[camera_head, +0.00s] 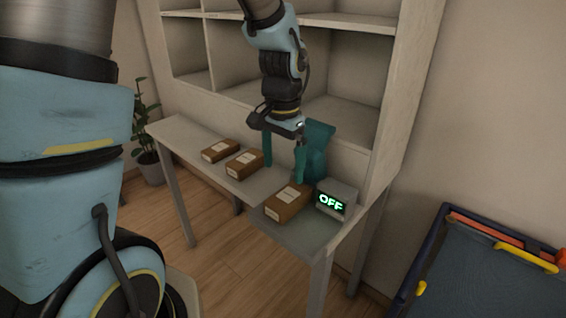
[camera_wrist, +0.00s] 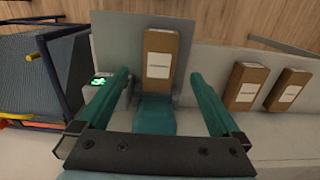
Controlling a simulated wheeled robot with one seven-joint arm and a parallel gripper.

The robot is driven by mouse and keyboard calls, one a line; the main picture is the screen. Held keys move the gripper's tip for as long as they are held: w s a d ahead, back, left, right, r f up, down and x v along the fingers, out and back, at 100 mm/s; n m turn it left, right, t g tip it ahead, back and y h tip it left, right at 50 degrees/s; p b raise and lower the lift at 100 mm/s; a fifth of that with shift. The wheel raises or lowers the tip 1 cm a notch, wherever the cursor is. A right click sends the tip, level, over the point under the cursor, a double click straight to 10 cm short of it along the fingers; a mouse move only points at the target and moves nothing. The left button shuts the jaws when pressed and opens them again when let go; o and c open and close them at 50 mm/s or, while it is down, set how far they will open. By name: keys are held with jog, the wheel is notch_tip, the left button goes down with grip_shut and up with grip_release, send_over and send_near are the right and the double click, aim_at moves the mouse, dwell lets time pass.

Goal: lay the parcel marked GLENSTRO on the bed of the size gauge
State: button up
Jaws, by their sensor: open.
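Three brown parcels with white labels show, and the lettering is too small to read, so I cannot tell which is GLENSTRO. The middle parcel (camera_head: 244,164) and the far-left parcel (camera_head: 219,150) lie on the bench. My gripper (camera_head: 284,172) is open and empty above the bench, close to the parcel on the plate. In the wrist view, that parcel (camera_wrist: 159,58) shows between and beyond the fingers (camera_wrist: 160,77).
A teal stand (camera_head: 319,145) rises behind the plate, close to my gripper. A pale shelf unit (camera_head: 345,75) backs the bench (camera_head: 181,134). A plant (camera_head: 145,130) stands at the left. A dark blue bin (camera_head: 490,270) stands at the right.

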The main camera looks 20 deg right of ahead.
jog(key=w+a+r+n+t, duration=0.1)
jog(key=a+n, duration=1)
jog(key=a, duration=1.4)
jog(key=shift+a+r+t, duration=0.15)
jog(key=shift+r+t, duration=0.15)
jog(key=shift+r, duration=0.25)
